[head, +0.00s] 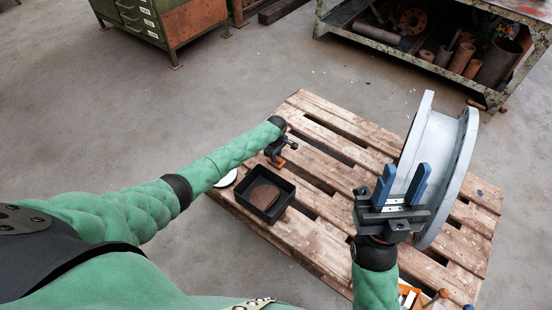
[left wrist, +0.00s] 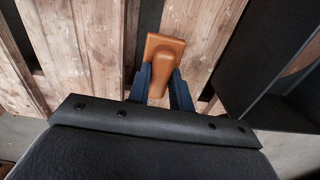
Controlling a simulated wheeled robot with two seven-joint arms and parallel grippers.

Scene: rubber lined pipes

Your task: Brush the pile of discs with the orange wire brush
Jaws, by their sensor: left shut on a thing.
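My left gripper (head: 283,150) is over the pallet, just behind the black tray, and is mostly seen from behind its wrist. In the left wrist view its two blue fingers (left wrist: 163,88) are shut on the orange brush (left wrist: 166,50). A little of the orange brush (head: 274,162) shows below the gripper in the head view; its bristles are hidden. Brown discs (head: 264,195) lie in the black tray (head: 286,206); I cannot tell how many are stacked. My right gripper (head: 403,178) is open and looks empty, its blue fingers raised in front of a grey flanged pipe piece.
The grey flanged pipe piece (head: 430,140) stands on the wooden pallet (head: 340,135) at the right. A round white-topped thing (head: 226,179) lies left of the tray. Small tools (head: 436,297) lie at the front right. A metal bench (head: 380,35) and green cabinet (head: 140,20) stand behind.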

